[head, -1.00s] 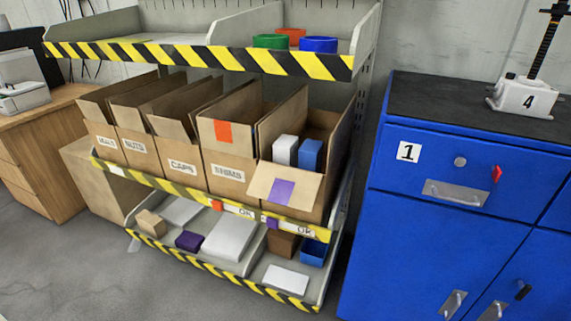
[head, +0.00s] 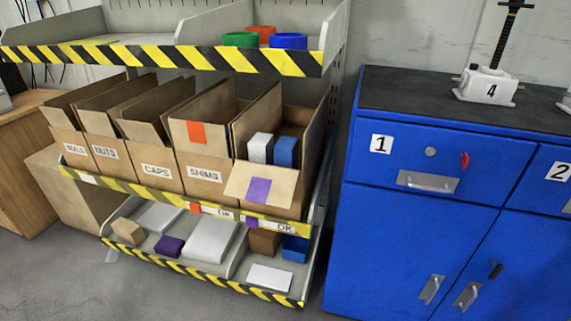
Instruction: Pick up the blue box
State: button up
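Two blue boxes show in the head view. One blue box (head: 286,152) stands upright beside a white box (head: 260,148) inside the open cardboard carton with a purple label (head: 262,190), on the middle shelf. Another blue box (head: 296,249) sits at the right end of the bottom shelf, beside a brown box (head: 264,242), its top partly hidden by the shelf edge above. I cannot tell which one the task names. My gripper is not in view.
Open cartons marked CAPS (head: 157,172) and SHIMS (head: 204,175) stand to the left. Green, orange and blue round containers sit on the top shelf (head: 180,60). A blue cabinet (head: 400,240) with a screw jack (head: 487,87) on top stands right. Grey floor shows at lower left.

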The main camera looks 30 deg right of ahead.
aim_at(286, 151)
jog(key=i+j+z, duration=0.1)
jog(key=i+j, duration=0.25)
jog(key=i+j+z, duration=0.15)
jog(key=i+j, duration=0.2)
jog(key=j, duration=0.2)
jog(key=i+j+z, duration=0.1)
jog(key=i+j, duration=0.25)
jog(key=j, duration=0.1)
